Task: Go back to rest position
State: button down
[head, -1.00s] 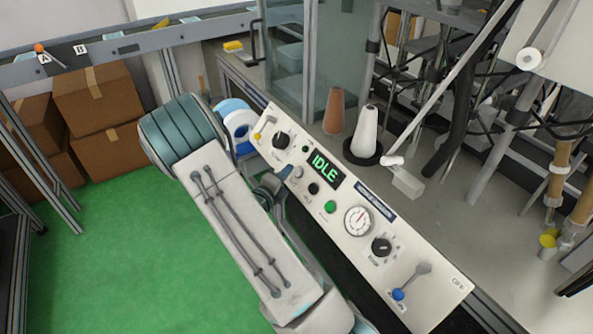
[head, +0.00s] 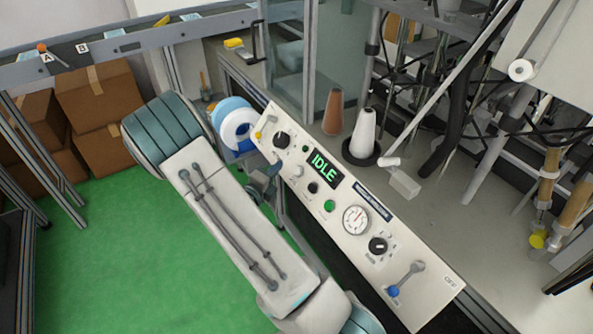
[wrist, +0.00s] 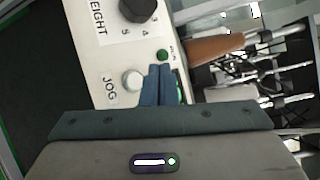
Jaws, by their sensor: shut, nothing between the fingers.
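My gripper's blue fingers (wrist: 159,84) are shut together and empty in the wrist view. They point toward the white control panel (wrist: 88,45), over the area beside the white JOG button (wrist: 132,80). Whether they touch the panel cannot be told. In the head view my arm lies across the left of the panel (head: 405,272), and my gripper is a small dark shape (head: 268,178) at the panel's left edge, partly hidden by my arm. The panel's display (head: 323,163) reads IDLE.
A lever with a blue knob (head: 393,291) sits at the panel's lower end. A brown cone (head: 333,112) and a white cone (head: 364,132) stand behind the panel. Cardboard boxes (head: 98,98) are at left. The green floor (head: 95,250) is open.

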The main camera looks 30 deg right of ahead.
dwell(0.4)
jog(key=s+r+m+g+y+p, duration=0.1)
jog(key=s+r+m+g+y, duration=0.1)
jog(key=s+r+m+g, duration=0.55)
jog(key=s+r+m+g+y+p, duration=0.1)
jog(key=s+r+m+g+y, duration=0.15)
jog(key=s+m, duration=0.95)
jog(key=s+a+r+m+t+y, duration=0.1)
jog(key=a+r+m+y, duration=0.1)
jog(key=m, duration=0.4)
jog(key=s+a+r+m+t+y+p, duration=0.1)
jog(key=s+a+r+m+y, duration=0.1)
jog(key=a+m+y, duration=0.3)
jog(key=s+a+r+m+t+y, duration=0.1)
jog(key=a+r+m+t+y, duration=0.1)
jog(key=a+m, duration=0.4)
jog(key=shift+s+a+r+m+y, duration=0.35)
jog(key=shift+r+m+y, duration=0.5)
jog(key=shift+r+m, duration=0.5)
jog(key=shift+f, duration=0.1)
